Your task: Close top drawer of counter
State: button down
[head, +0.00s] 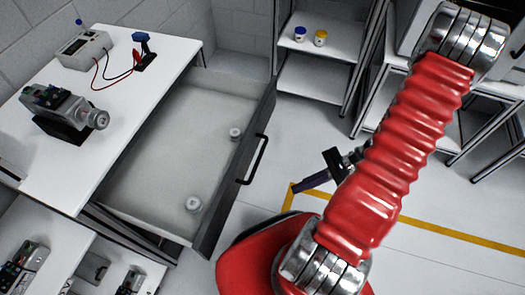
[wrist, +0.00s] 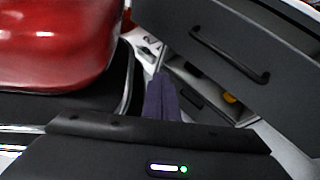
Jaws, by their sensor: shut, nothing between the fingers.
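The counter (head: 135,95) has a white top and stands at the left in the head view. Its top drawer (head: 150,165) is pulled far out. The dark drawer front (head: 229,185) carries a black bar handle (head: 262,155). The front and handle (wrist: 236,57) also show in the wrist view, upper right. Two small white round pieces (head: 235,133) (head: 193,204) lie in the drawer. My gripper (head: 300,187) is to the right of the handle, apart from it in the picture. Its purple fingers (wrist: 161,97) are together and empty.
On the counter are a meter (head: 85,50) with red and black leads and a camera-like device (head: 65,112). A shelf (head: 325,50) behind holds blue-lidded and yellow-lidded jars. Open floor with a yellow line (head: 440,234) lies right of the drawer.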

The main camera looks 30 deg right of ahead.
aim_at(253, 149)
jog(key=w+d+f+m+t, duration=0.1)
jog(key=w+d+m+t, duration=0.4)
jog(key=t, duration=0.5)
jog(key=w+m, duration=0.2)
jog(key=m, duration=0.1)
jog(key=shift+w+f, duration=0.25)
jog(key=shift+f, duration=0.1)
jog(key=x, duration=1.3)
jog(key=shift+w+a+r, duration=0.1)
jog(key=shift+r, duration=0.15)
jog(key=shift+w+a, duration=0.25)
jog(key=shift+w, duration=0.1)
